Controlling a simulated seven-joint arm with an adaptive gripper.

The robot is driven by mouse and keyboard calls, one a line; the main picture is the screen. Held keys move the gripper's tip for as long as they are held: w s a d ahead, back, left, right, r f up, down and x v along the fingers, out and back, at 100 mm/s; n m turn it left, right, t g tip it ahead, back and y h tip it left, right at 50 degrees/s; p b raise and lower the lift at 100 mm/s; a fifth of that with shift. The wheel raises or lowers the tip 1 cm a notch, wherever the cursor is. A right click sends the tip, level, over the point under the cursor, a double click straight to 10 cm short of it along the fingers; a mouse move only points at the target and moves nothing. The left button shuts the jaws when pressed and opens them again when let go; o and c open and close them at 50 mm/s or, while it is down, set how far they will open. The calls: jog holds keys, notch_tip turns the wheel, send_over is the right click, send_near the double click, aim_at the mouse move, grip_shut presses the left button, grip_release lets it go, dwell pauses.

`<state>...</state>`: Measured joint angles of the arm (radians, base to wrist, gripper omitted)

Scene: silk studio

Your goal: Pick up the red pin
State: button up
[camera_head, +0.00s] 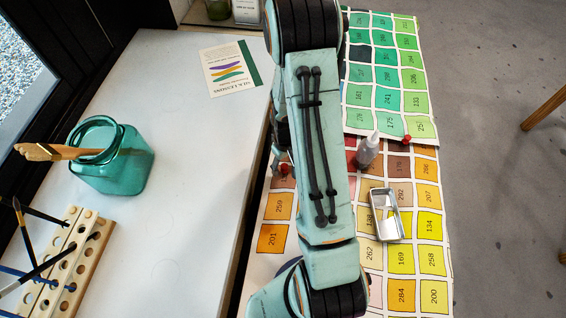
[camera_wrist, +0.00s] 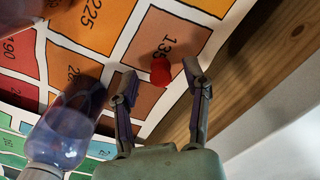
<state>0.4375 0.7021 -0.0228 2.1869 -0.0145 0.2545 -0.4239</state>
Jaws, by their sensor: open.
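A small red pin (camera_wrist: 160,72) stands on a brown square of the colour chart in the wrist view. It also shows in the head view (camera_head: 284,169), near the chart's left edge. My gripper (camera_wrist: 158,80) is open, with one finger on each side of this pin and visible space between. In the head view the gripper is mostly hidden by my arm. Another red pin (camera_head: 407,139) sits further right, on the chart near the edge of its green part.
A clear bottle (camera_head: 368,150) stands on the chart (camera_head: 430,285), also close left of my gripper in the wrist view (camera_wrist: 62,132). A small metal tin (camera_head: 386,215) lies nearby. A teal jar (camera_head: 125,165) and wooden brush rack (camera_head: 75,255) stand left on the white top (camera_head: 195,140).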

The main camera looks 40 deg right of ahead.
jog(key=shift+f, duration=0.75)
jog(key=shift+c, duration=0.4)
jog(key=c, duration=0.7)
